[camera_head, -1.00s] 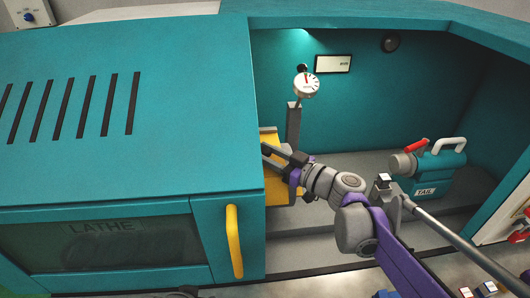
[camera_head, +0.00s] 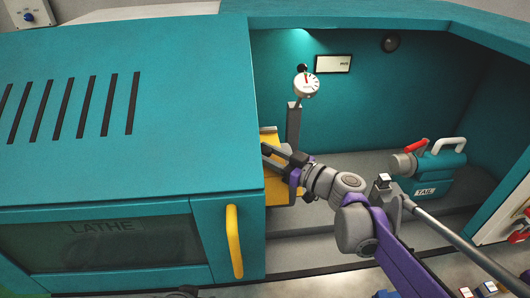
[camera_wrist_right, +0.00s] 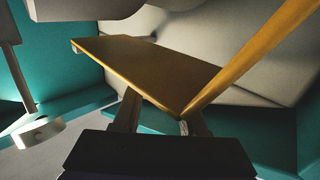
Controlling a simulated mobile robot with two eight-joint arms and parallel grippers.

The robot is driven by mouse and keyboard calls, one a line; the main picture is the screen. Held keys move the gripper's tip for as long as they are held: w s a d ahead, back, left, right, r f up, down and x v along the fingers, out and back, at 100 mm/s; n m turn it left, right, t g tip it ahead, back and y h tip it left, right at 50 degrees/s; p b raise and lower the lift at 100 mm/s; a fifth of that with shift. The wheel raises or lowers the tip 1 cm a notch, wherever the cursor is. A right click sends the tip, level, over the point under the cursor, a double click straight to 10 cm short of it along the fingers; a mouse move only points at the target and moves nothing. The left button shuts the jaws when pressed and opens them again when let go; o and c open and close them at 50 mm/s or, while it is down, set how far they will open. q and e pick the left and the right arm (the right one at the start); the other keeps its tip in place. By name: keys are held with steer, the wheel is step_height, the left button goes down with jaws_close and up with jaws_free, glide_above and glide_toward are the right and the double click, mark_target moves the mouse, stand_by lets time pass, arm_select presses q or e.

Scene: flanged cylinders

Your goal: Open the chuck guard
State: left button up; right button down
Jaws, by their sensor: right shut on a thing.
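The chuck guard (camera_head: 278,189) is a yellow panel, partly hidden behind the right edge of the teal lathe housing and behind my gripper. My right gripper (camera_head: 272,155) reaches in from the right and is shut at the guard. In the right wrist view the guard (camera_wrist_right: 140,68) shows as a flat yellow plate with a second yellow face rising to the right. The right gripper's fingers (camera_wrist_right: 160,112) meet the plate's near edge there. The chuck itself is hidden. My left gripper is not clearly in view.
The lathe door has a yellow handle (camera_head: 234,241) just left of the bay. A dial gauge (camera_head: 306,85) on a grey post stands behind the guard. The teal tailstock (camera_head: 436,172) sits at right, near my arm. The bay floor between is mostly clear.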

steer(key=a, duration=0.2)
steer(key=a+p, duration=0.1)
steer(key=a, duration=0.1)
steer(key=shift+s+a, duration=0.1)
steer(key=shift+s, duration=0.3)
steer(key=shift+c, duration=2.2)
jaws_free()
steer(key=v, duration=1.1)
steer(key=shift+b, duration=0.3)
steer(key=shift+a, duration=0.1)
